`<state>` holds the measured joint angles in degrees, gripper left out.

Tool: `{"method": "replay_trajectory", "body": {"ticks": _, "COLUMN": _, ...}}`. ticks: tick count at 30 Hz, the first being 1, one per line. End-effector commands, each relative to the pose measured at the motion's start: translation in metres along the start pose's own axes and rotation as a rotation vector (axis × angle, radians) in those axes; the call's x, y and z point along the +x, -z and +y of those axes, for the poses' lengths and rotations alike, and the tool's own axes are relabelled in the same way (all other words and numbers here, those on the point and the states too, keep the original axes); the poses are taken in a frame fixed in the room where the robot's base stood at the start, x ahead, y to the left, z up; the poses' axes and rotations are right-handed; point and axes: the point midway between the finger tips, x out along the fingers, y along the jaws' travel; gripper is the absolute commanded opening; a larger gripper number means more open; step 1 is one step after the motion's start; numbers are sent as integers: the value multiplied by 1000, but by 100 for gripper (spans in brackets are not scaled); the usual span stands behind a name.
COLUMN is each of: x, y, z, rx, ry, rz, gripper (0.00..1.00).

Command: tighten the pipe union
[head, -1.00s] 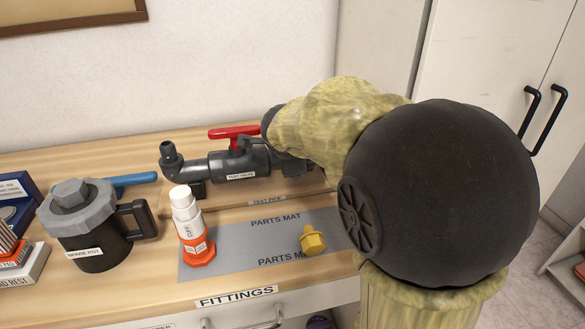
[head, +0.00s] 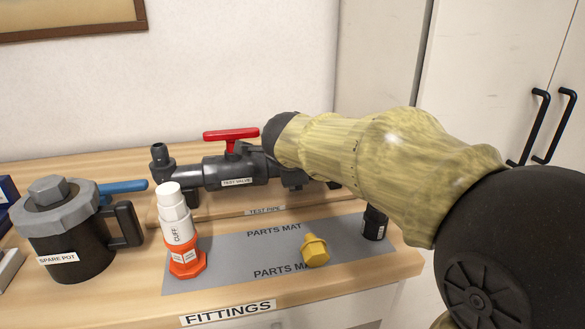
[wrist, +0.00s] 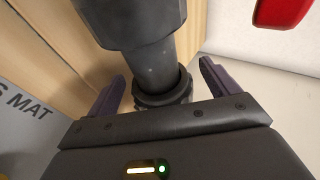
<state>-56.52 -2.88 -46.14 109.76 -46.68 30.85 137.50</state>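The dark grey test pipe with its test valve (head: 236,170) and red handle (head: 230,134) lies along the back of the bench in the head view. My arm covers part of the pipe's right side there, and my gripper is hidden. In the wrist view, my gripper (wrist: 162,72) is open, with one purple finger on each side of a dark pipe (wrist: 158,62). A dark ribbed ring (wrist: 162,92) sits on this pipe between the fingers, and gaps show on both sides. I cannot tell for sure whether this ring is the union nut. The red handle (wrist: 282,10) shows at the upper right.
The grey parts mat (head: 225,262) holds a white-and-orange cuff bottle (head: 180,232), a yellow plug (head: 315,250) and a black fitting (head: 375,223). A spare pot (head: 70,235) with a blue-handled item (head: 123,192) behind it stands left. The wall is close behind the pipe.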

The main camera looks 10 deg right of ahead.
Motion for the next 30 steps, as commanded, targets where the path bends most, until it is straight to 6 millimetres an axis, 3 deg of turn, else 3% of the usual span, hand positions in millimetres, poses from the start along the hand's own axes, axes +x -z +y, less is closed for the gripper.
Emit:
{"method": "replay_trajectory", "body": {"ticks": 8, "x": -5, "y": 0, "z": 2, "rx": 1, "ry": -2, "rz": -1, "gripper": 87}}
{"method": "replay_trajectory", "body": {"ticks": 30, "x": -60, "y": 0, "z": 1, "rx": -1, "ry": -3, "rz": 1, "gripper": 87}}
